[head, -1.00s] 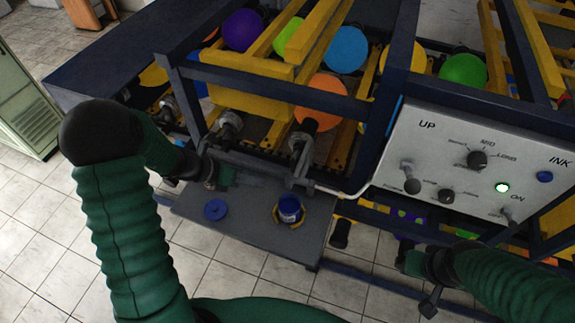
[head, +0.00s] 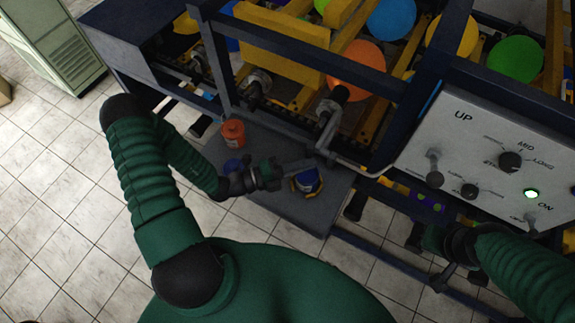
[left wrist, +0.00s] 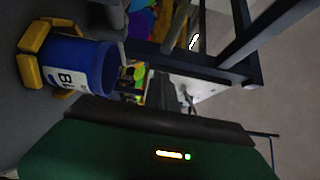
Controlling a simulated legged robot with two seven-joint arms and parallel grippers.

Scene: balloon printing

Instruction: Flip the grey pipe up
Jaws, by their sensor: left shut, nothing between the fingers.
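The grey pipe (head: 345,160) is a bent tube at the front of the machine, above the grey shelf. It runs down from near the nozzles and out to the right towards the control panel. My left gripper (head: 307,163) is shut and empty. It reaches over the shelf from the left, with its fingertips close to the pipe's left end; I cannot tell whether they touch. My right gripper (head: 440,279) is low at the right, below the control panel, small and dark, its jaws unclear.
On the grey shelf (head: 276,206), a blue can (head: 307,181) sits in a yellow holder, also seen in the left wrist view (left wrist: 85,65). Dark frame bars and the control panel (head: 500,150) bound the space.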

